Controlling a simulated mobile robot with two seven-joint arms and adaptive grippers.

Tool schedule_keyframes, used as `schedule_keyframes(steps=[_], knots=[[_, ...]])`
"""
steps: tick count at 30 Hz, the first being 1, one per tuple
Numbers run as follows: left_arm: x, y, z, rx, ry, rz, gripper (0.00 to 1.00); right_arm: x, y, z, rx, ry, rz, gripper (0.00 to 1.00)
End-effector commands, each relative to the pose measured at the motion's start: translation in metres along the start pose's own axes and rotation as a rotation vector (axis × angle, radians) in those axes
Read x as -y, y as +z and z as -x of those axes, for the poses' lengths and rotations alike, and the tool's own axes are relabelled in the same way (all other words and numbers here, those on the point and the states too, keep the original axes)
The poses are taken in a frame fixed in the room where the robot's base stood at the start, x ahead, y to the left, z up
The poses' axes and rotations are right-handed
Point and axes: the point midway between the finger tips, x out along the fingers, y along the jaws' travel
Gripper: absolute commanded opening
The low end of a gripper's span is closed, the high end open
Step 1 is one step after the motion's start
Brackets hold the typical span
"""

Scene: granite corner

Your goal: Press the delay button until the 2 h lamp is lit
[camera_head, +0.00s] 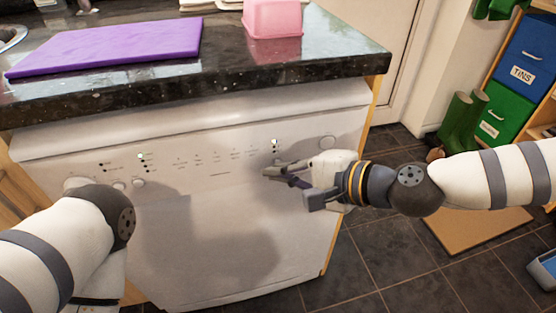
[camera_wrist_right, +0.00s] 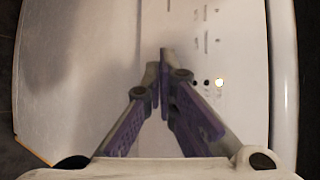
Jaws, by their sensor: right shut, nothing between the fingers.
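A white dishwasher (camera_head: 230,230) stands under the dark counter, with its control panel (camera_head: 215,138) along the top of its front. A lit lamp (camera_head: 274,142) shows on the right part of the panel, just above my right gripper. The wrist view shows a lit lamp (camera_wrist_right: 219,83) in a row with dark spots beside it. The lamp labels are too small to read. My right gripper (camera_head: 266,172) is shut and empty, its fingertips at or close to the panel below the lit lamp. I cannot tell whether they touch a button; the delay button is not discernible. My left gripper is out of view.
Another lit lamp (camera_head: 140,155) is on the panel's left part. A purple board (camera_head: 110,45) and a pink container (camera_head: 272,18) rest on the counter (camera_head: 330,55). Green boots (camera_head: 460,120) stand by the shelf at right. Floor right of the dishwasher is mostly clear.

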Motion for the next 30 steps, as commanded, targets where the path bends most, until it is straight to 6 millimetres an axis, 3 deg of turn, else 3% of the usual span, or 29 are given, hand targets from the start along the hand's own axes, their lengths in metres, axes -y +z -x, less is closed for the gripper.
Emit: schedule_keyframes(steps=[14,30], knots=[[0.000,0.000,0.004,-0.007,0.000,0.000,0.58,-0.006,0.006,0.009,0.000,0.000,-0.001,0.00],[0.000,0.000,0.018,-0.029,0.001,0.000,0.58,-0.029,0.030,0.042,0.000,0.000,0.000,0.00]])
